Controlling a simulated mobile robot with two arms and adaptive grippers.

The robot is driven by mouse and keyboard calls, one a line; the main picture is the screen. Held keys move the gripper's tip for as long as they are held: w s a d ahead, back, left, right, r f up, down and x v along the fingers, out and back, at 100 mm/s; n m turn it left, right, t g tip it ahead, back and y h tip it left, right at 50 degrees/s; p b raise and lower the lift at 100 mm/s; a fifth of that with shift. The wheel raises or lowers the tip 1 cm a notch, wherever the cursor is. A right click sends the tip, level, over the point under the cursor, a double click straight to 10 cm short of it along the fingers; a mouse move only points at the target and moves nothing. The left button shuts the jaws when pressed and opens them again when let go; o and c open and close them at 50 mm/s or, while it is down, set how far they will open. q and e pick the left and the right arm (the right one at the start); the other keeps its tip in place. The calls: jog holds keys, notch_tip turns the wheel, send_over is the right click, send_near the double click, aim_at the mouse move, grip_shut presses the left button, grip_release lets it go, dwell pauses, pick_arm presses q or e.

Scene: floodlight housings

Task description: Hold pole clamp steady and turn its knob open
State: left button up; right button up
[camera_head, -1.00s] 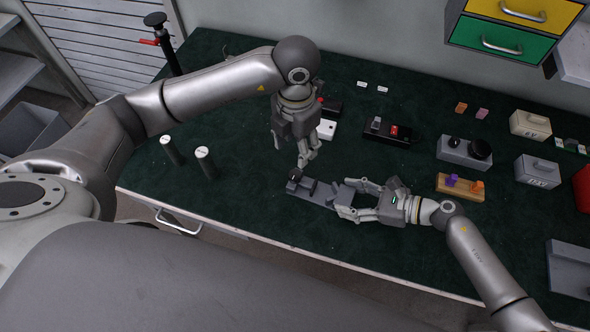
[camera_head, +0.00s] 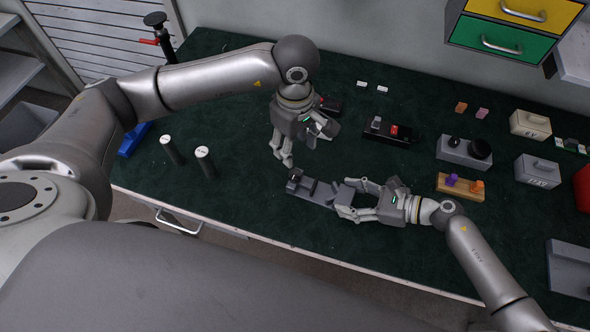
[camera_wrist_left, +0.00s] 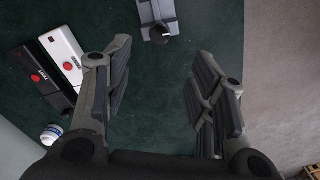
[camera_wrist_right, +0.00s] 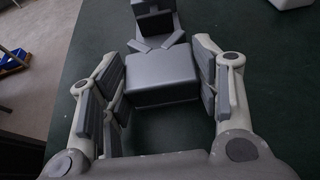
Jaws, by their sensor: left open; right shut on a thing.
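The grey pole clamp (camera_head: 316,191) lies on the green bench top near its front edge, with a small black knob (camera_head: 294,175) at its left end. My right gripper (camera_head: 349,197) is shut on the clamp's right-hand block. In the right wrist view this grey block (camera_wrist_right: 162,75) sits between the fingers. My left gripper (camera_head: 300,152) is open and empty above and behind the knob, apart from it. In the left wrist view the knob (camera_wrist_left: 160,31) and the clamp's end (camera_wrist_left: 157,10) show at the top, beyond the spread fingers (camera_wrist_left: 161,65).
Two dark cylinders (camera_head: 206,162) stand left of the clamp. A black box with a red switch (camera_head: 390,131) lies behind it. A grey two-knob box (camera_head: 464,152) and a wooden block with coloured pegs (camera_head: 461,187) are to the right. The bench between is clear.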

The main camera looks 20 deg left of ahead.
aim_at(295, 174)
pick_arm(q)
jog(key=shift+m, duration=0.5)
notch_tip(295, 174, down, 12)
jog(key=c, duration=1.1)
jog(key=shift+o, duration=0.2)
jog(key=shift+n, duration=0.3)
jog(key=o, duration=1.1)
jog(key=shift+c, duration=0.2)
